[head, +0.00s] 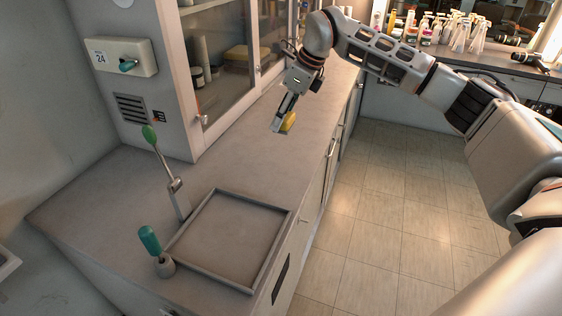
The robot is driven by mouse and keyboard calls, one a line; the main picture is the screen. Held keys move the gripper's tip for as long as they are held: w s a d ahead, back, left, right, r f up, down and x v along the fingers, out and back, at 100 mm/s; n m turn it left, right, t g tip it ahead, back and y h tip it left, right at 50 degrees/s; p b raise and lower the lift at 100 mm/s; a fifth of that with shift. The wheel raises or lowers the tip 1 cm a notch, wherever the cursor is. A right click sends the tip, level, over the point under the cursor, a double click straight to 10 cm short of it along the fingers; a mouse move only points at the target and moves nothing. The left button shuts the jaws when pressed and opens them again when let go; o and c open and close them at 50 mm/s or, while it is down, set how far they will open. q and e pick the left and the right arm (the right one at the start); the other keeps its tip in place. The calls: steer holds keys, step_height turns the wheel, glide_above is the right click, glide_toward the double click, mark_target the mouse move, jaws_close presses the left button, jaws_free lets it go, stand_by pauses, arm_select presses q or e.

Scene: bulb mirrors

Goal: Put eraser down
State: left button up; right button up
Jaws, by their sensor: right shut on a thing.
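A small yellow eraser (289,122) is in my right gripper (282,119), which is shut on it. The gripper points down over the grey counter, toward its far half. I cannot tell how high the eraser is above the counter top (250,165). Part of the eraser is hidden by the gripper fingers. My left gripper is not in view.
An empty shallow tray (200,268) lies on the near counter, beside a lever with a green knob (149,134) and a teal handle (150,240). A glass-fronted cabinet (228,62) stands along the back. Bottles (426,32) crowd the far right counter. The middle counter is clear.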

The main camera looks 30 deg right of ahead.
step_height(320, 180, down, 11)
steer(key=shift+f, duration=0.1)
steer(key=shift+f+b, duration=0.3)
steer(key=shift+f, duration=0.1)
step_height(320, 180, down, 4)
steer(key=o, duration=1)
steer(key=v, duration=1.2)
steer(key=shift+p, duration=0.3)
